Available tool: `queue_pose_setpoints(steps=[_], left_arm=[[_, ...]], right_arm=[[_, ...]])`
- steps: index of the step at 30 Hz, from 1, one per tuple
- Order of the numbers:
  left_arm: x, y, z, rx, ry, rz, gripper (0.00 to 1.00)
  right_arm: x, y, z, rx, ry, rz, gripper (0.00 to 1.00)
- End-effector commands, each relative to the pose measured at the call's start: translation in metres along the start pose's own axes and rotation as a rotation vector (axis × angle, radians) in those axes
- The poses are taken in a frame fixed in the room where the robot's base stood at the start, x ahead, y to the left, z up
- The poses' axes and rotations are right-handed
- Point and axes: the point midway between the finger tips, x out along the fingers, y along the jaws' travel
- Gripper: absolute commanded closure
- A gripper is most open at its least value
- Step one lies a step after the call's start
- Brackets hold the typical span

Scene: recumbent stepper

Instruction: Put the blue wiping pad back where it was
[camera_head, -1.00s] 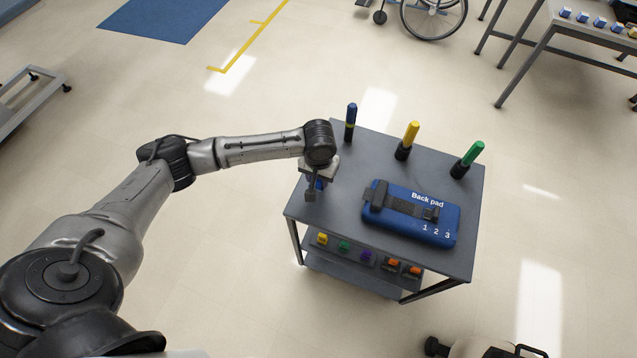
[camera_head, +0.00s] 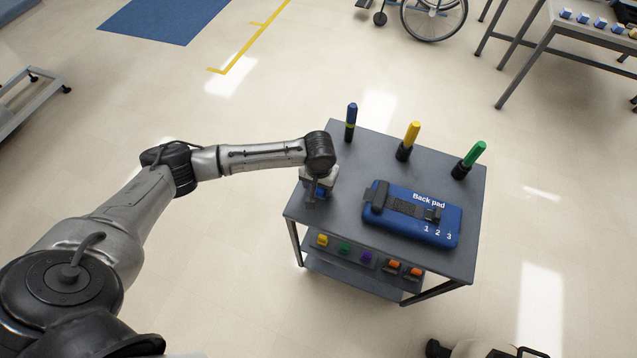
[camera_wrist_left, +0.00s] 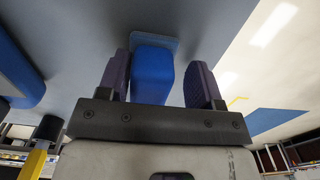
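The blue wiping pad (camera_wrist_left: 152,75) shows in the left wrist view as an upright-looking blue block with a flat lighter blue plate at its far end. My left gripper (camera_wrist_left: 158,80) has one dark finger on each side of it. A gap shows between the pad and the right-hand finger, so the gripper looks open around it. In the head view my left gripper (camera_head: 314,190) is over the left front corner of the grey cart (camera_head: 350,220), with a bit of blue beside its fingers. Whether the plate touches the cart top is hard to tell. My right gripper is not in view.
A blue back pad (camera_head: 410,217) with black straps lies on the cart, right of the gripper. Blue (camera_head: 351,118), yellow (camera_head: 411,135) and green (camera_head: 474,153) handles stand along the back edge. Small coloured pieces (camera_head: 366,257) sit on the lower shelf.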

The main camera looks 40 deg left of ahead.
Motion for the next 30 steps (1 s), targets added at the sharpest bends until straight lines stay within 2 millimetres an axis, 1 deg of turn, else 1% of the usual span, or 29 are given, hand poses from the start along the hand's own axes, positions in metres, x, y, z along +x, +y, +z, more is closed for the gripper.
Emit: queue_pose_setpoints(steps=[8, 9, 11, 14, 18, 24, 30], left_arm=[[-0.001, 0.000, 0.000, 0.000, 0.000, 0.000, 0.39], [-0.002, 0.000, 0.000, 0.001, 0.001, 0.000, 0.39], [-0.009, 0.000, 0.000, 0.000, 0.001, 0.001, 0.39], [-0.025, 0.000, -0.001, -0.001, 0.002, 0.002, 0.39], [-0.052, 0.001, -0.001, 0.000, 0.003, 0.003, 0.39], [-0.087, 0.000, -0.001, 0.000, 0.002, 0.002, 0.39], [-0.111, 0.000, 0.000, -0.001, 0.000, 0.001, 0.39]], right_arm=[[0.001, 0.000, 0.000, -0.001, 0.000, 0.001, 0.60], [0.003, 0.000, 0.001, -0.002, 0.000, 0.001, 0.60], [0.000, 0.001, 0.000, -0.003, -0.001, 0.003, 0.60], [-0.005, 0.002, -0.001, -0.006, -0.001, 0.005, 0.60], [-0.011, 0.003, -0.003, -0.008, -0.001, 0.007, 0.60], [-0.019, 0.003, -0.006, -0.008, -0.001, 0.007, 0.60], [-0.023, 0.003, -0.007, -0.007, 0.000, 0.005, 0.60]])
